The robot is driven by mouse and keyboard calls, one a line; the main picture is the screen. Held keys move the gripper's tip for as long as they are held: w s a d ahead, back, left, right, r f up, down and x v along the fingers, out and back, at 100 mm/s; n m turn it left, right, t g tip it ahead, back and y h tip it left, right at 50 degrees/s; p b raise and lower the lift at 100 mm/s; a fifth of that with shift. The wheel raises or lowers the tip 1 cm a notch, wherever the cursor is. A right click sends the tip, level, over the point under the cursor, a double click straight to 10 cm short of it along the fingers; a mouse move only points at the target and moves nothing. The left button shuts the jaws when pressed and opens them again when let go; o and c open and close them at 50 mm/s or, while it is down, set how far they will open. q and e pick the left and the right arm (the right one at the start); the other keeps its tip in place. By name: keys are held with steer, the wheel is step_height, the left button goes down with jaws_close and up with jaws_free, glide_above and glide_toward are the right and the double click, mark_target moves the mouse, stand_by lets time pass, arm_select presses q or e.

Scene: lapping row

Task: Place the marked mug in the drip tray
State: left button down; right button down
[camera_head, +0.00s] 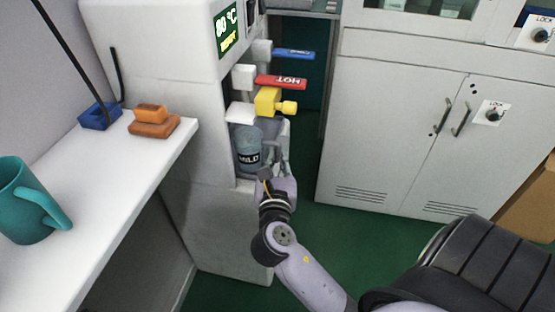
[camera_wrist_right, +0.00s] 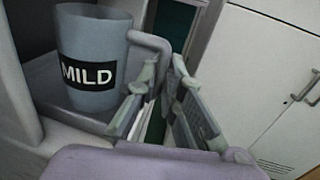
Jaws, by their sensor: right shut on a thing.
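The marked mug (camera_head: 246,142) is grey-blue with a black "MILD" label. It is upright in the dispenser's recess, below the taps, and shows large in the right wrist view (camera_wrist_right: 93,40). My right gripper (camera_head: 277,170) is at its right side, shut on the mug's handle (camera_wrist_right: 152,42); the fingers (camera_wrist_right: 162,88) are around the handle's lower part. The drip tray (camera_wrist_right: 42,82) shows as a grey surface beneath the mug. I cannot tell whether the base touches it. My left gripper is not in view.
The dispenser (camera_head: 150,45) has a blue lever (camera_head: 293,53), a red "HOT" lever (camera_head: 281,82) and a yellow tap (camera_head: 268,101) above the mug. Grey cabinets (camera_head: 390,130) stand right.

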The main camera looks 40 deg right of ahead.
steer(key=shift+f, duration=0.15)
steer(key=c, duration=1.7)
jaws_free()
